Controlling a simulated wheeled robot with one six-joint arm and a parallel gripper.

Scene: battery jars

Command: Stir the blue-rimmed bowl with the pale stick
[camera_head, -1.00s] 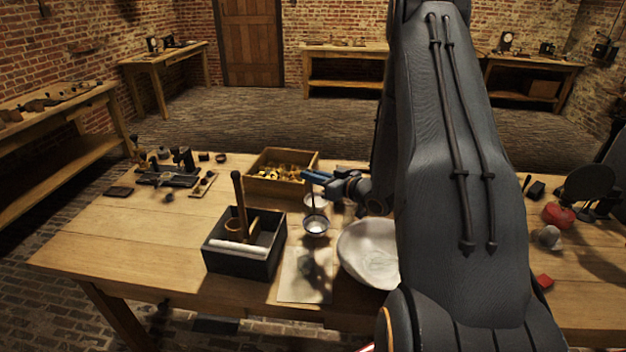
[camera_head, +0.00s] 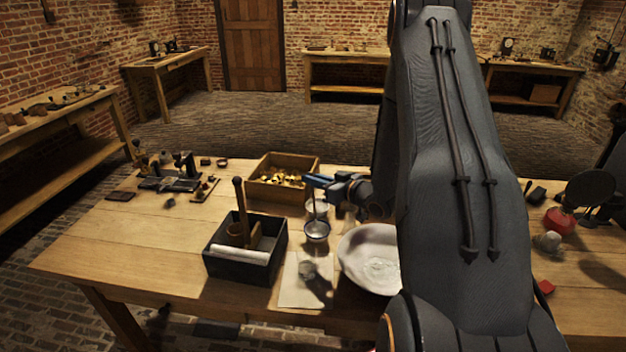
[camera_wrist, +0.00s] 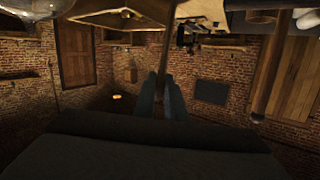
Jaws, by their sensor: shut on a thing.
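The small blue-rimmed bowl (camera_head: 317,237) stands on the table in the head view, left of my arm. My gripper (camera_head: 318,182) is above it, shut on the stick (camera_head: 315,206), which hangs down steeply toward the bowl. The stick's lower end is at the bowl in the picture; I cannot tell whether it touches the inside. In the wrist view the stick (camera_wrist: 167,45) runs up from between my fingertips (camera_wrist: 160,88). The bowl's contents are too small to make out.
A large white basin (camera_head: 372,262) stands just right of the bowl. A black box (camera_head: 268,270) with a pestle-like handle and a white roll is on the left. A wooden crate (camera_head: 300,196) of brass-coloured pieces is behind. A pale sheet (camera_head: 296,293) lies in front.

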